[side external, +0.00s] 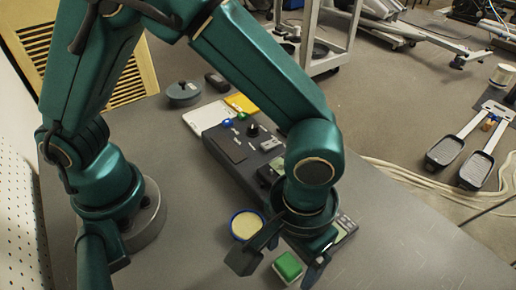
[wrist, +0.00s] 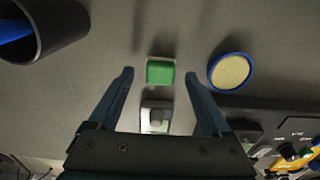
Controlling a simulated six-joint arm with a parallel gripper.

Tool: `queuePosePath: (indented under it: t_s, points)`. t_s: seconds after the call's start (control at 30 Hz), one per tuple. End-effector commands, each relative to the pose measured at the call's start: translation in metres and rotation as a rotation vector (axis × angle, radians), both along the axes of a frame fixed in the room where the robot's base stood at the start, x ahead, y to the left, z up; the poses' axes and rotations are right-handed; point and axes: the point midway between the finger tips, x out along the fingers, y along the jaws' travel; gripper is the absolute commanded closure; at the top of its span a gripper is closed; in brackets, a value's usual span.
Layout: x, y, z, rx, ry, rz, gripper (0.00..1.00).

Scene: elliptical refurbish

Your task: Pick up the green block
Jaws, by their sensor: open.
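The green block (side external: 288,267) sits on the grey table near its front edge in the side external view. In the wrist view the green block (wrist: 160,71) lies between and slightly beyond the fingertips of my gripper (wrist: 160,76). My gripper (side external: 280,262) is open, with its fingers apart on either side of the block in the picture and nothing held. I cannot tell how high the fingertips are above the table.
A round blue-rimmed dish (wrist: 231,70) with a tan inside lies close to the block. A dark cup (wrist: 42,28) with blue inside stands at the wrist view's upper left. A dark control panel (side external: 238,153) lies behind my gripper. The table's right part (side external: 420,240) is clear.

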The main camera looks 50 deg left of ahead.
Motion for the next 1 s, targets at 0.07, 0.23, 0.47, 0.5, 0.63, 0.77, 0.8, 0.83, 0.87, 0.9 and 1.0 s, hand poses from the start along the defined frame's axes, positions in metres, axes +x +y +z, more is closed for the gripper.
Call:
queuePosePath:
  t_s: [0.07, 0.23, 0.47, 0.5, 0.63, 0.77, 0.8, 0.83, 0.87, 0.9, 1.0]
  points:
    - [-0.0003, 0.0006, -0.0066, 0.002, 0.002, 0.001, 0.18]
    - [0.0, 0.0005, -0.0102, 0.0, 0.0, 0.001, 0.18]
    - [0.0001, 0.0005, -0.0098, 0.0, 0.0, 0.001, 0.48]
    - [0.0001, 0.0005, -0.0098, 0.0, 0.0, 0.001, 0.63]
    - [0.0001, 0.0004, -0.0097, 0.0, 0.0, 0.001, 1.0]
    - [0.0001, 0.0004, -0.0096, -0.001, -0.001, 0.001, 1.0]
    - [0.0002, 0.0004, -0.0096, -0.001, -0.001, 0.001, 1.0]
    - [0.0002, 0.0004, -0.0094, -0.001, -0.001, 0.001, 1.0]
    - [0.0002, 0.0004, -0.0091, -0.001, -0.001, 0.001, 1.0]
    - [0.0003, 0.0003, -0.0083, -0.001, -0.001, 0.001, 1.0]
    - [0.0007, -0.0002, -0.0034, -0.003, -0.003, 0.001, 1.0]
